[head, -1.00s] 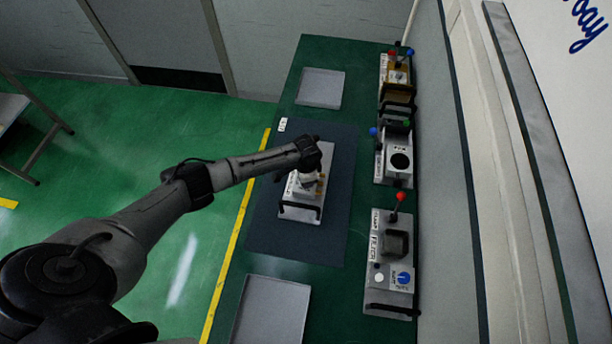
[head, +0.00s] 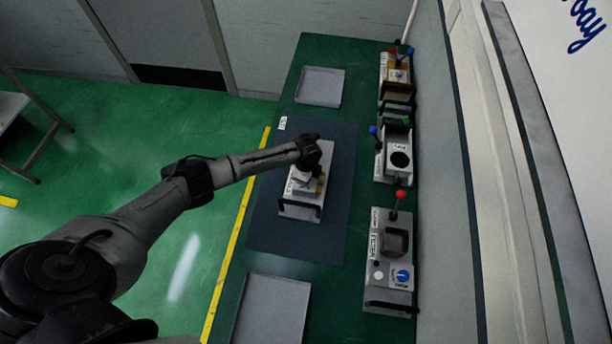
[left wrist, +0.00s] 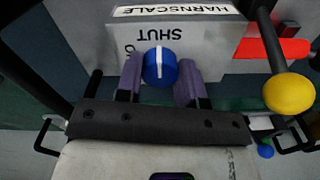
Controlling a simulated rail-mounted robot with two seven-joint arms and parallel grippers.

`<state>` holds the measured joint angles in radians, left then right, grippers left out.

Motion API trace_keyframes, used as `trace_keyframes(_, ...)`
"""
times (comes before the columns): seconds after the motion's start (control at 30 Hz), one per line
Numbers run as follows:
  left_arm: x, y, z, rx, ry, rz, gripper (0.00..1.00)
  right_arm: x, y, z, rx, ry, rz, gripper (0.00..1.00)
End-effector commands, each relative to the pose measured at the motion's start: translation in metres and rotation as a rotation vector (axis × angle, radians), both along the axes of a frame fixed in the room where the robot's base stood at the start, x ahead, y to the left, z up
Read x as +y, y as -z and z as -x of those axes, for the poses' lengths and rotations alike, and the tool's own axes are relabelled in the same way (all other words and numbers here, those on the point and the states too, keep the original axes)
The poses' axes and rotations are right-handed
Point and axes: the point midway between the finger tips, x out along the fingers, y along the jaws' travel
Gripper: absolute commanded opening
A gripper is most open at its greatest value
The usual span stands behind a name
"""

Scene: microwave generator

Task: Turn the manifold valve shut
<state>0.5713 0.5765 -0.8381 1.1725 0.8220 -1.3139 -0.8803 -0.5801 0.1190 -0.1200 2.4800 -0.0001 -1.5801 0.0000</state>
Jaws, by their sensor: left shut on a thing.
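The manifold panel (head: 302,211) is a light plate with a black handle on the dark mat under my left gripper (head: 306,178). In the left wrist view, the blue valve knob (left wrist: 160,67) has a white line running nearly straight up and down the picture. A plate marked SHUT (left wrist: 178,35), upside down, lies just above it. The purple fingers of my left gripper (left wrist: 160,82) are closed on the knob from both sides. In the head view my gripper hides the knob. My right gripper is not in view.
In the wrist view a yellow ball on a black lever (left wrist: 288,92) and a red handle (left wrist: 275,48) stand close right of the gripper. Several other panels (head: 392,260) line the bench's right side. Empty trays lie at the back (head: 320,87) and front (head: 270,312).

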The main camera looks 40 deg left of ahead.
Motion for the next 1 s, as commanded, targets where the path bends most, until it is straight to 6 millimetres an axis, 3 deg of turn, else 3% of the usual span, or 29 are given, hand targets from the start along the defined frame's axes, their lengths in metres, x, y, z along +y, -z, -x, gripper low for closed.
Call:
trace_keyframes(0.57, -0.0004, -0.0004, -0.0002, -0.001, 0.025, 0.001, 0.12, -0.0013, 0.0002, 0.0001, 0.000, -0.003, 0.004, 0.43)
trace_keyframes(0.6, -0.0004, -0.0004, -0.0002, -0.001, 0.025, 0.001, 0.39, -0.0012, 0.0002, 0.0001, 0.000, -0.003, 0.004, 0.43)
trace_keyframes(0.83, -0.0003, -0.0003, -0.0002, 0.000, 0.024, 0.001, 0.61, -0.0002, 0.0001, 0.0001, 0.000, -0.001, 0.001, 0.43)
trace_keyframes(1.0, -0.0002, -0.0002, -0.0001, 0.000, 0.023, 0.001, 0.61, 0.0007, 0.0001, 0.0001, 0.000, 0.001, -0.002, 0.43)
